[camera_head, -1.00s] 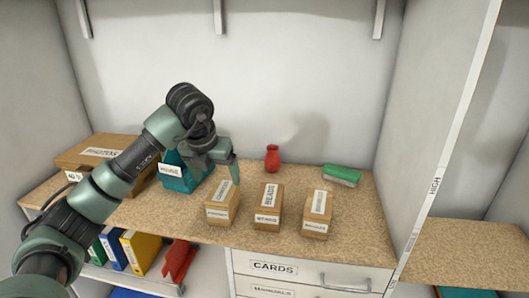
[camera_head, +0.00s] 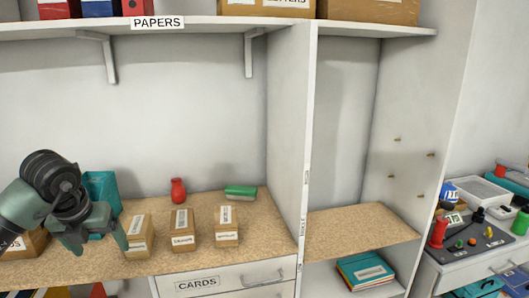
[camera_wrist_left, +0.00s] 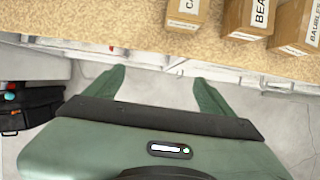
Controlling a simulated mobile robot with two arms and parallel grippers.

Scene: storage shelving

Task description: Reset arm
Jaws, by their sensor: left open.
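My left gripper (camera_head: 98,236) is at the lower left of the head view, in front of the worktop and left of the cardboard boxes. In the left wrist view its two green fingers (camera_wrist_left: 158,88) are wide apart with nothing between them; floor and the shelf front show beyond. Three small labelled cardboard boxes stand in a row on the worktop: the left box (camera_head: 137,246), the middle box (camera_head: 182,241) and the right box (camera_head: 227,236). My right gripper is in neither view.
A red vase (camera_head: 178,191) and a green-topped item (camera_head: 240,191) stand behind the boxes. A teal holder (camera_head: 102,188) is partly hidden by my arm. The worktop (camera_head: 255,220) ends at a white upright panel (camera_head: 305,150). A drawer labelled CARDS (camera_head: 200,284) is below.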

